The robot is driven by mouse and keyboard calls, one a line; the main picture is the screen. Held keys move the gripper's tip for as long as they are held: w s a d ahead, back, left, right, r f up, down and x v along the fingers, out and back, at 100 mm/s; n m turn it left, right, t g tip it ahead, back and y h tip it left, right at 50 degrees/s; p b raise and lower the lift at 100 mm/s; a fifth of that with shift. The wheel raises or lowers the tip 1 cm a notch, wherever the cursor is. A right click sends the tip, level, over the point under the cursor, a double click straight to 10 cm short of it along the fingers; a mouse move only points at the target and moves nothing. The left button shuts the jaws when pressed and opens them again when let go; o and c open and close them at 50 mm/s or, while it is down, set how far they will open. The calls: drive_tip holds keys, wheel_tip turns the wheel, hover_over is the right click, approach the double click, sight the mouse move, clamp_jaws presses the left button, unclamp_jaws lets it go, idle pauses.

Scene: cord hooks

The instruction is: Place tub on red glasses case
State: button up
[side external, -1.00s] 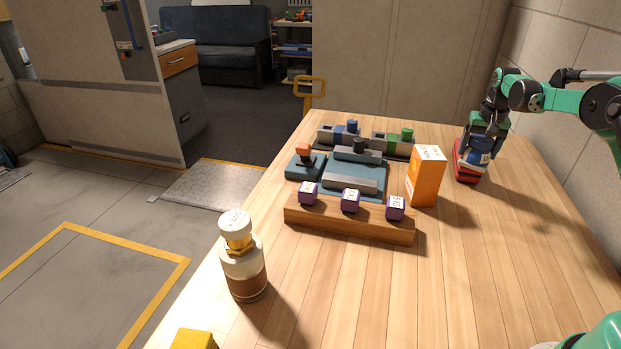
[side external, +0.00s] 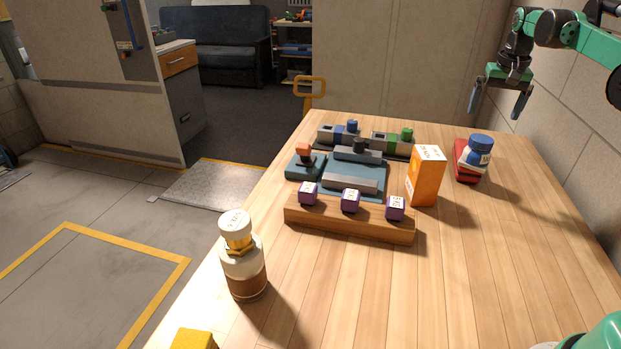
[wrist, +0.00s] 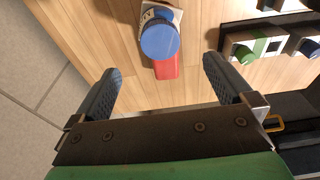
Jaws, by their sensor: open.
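The tub (side external: 478,151), white with a blue lid, rests upright on the red glasses case (side external: 461,163) at the back right of the table. My gripper (side external: 499,113) is open and empty, raised well above and apart from the tub. In the wrist view the tub's blue lid (wrist: 159,41) shows beyond the fingers, with part of the red case (wrist: 167,69) sticking out from under it. The tub hides the rest of the case there. The open fingers (wrist: 163,85) have nothing between them.
An orange box (side external: 426,175) stands left of the case. Further left are a blue-grey fixture with blocks (side external: 352,180) and a wooden rail with purple cubes (side external: 350,220). A brown-and-white bottle (side external: 243,262) stands at the left edge. The table's front right is clear.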

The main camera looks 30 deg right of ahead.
drive_tip(key=shift+a+r, duration=0.15)
drive_tip(key=shift+r, duration=0.6)
drive_tip(key=a+r+n+t, duration=0.2)
drive_tip(key=a+r+n, duration=0.15)
drive_tip(key=a, duration=1.05)
drive_tip(key=s+a+f+n+t, duration=0.2)
drive_tip(key=s+a+f, duration=0.2)
drive_tip(key=a, duration=0.3)
drive_tip(key=s+a+f+n+t+y, duration=0.1)
drive_tip(key=s+a+f+n+t, duration=0.1)
drive_tip(key=s+a, duration=0.5)
wheel_tip(320, 180, down, 2)
drive_tip(key=shift+a+f+n, duration=0.1)
drive_tip(key=shift+a+n, duration=0.5)
drive_tip(key=shift+n, duration=0.15)
